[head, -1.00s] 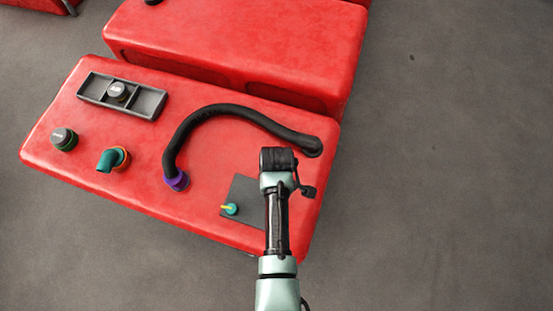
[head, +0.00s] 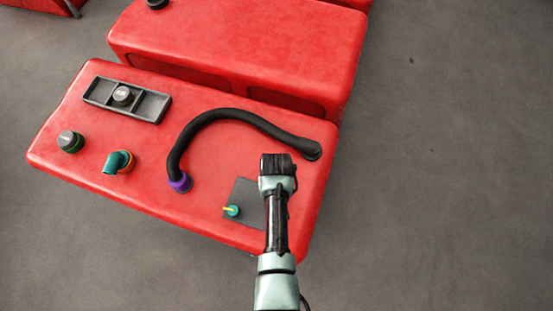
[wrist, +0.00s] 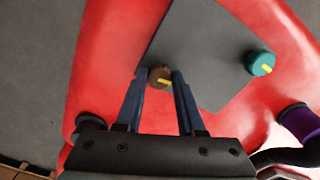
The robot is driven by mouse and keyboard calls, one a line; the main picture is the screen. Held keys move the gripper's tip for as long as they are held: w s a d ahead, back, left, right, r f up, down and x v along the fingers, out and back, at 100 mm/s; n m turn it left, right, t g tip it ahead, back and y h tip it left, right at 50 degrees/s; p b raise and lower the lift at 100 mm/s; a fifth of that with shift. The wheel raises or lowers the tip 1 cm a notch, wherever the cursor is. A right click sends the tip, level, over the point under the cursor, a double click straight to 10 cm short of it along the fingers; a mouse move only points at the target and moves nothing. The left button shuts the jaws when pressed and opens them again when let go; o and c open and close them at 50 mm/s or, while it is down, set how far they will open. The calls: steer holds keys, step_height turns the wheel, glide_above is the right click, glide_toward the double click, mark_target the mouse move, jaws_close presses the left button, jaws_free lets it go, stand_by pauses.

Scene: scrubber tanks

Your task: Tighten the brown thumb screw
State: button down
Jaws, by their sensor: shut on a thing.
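The brown thumb screw (wrist: 154,76) sits on a dark grey plate (wrist: 206,50) on the red tank; its top carries a yellow mark. My gripper (wrist: 160,74) has a blue finger on each side of the screw and is shut on it. In the head view my wrist hides the screw and fingertips, while part of the plate (head: 243,191) shows to the left. A teal thumb screw (wrist: 261,63) with a yellow mark stands on the same plate; it also shows in the head view (head: 233,211).
A black hose (head: 222,113) arches over the tank (head: 75,105) from a purple collar (head: 180,183) to the right end. A teal elbow (head: 115,162), a dark cap (head: 70,141) and a grey tray (head: 155,106) stand farther left. Another red tank lies behind.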

steer(key=shift+w+r+m, duration=0.15)
steer(key=shift+m, duration=0.65)
steer(key=c, duration=0.7)
jaws_free()
steer(key=shift+c, duration=0.2)
steer(key=shift+o, duration=1.2)
step_height(320, 180, up, 13)
steer(key=shift+p, duration=0.3)
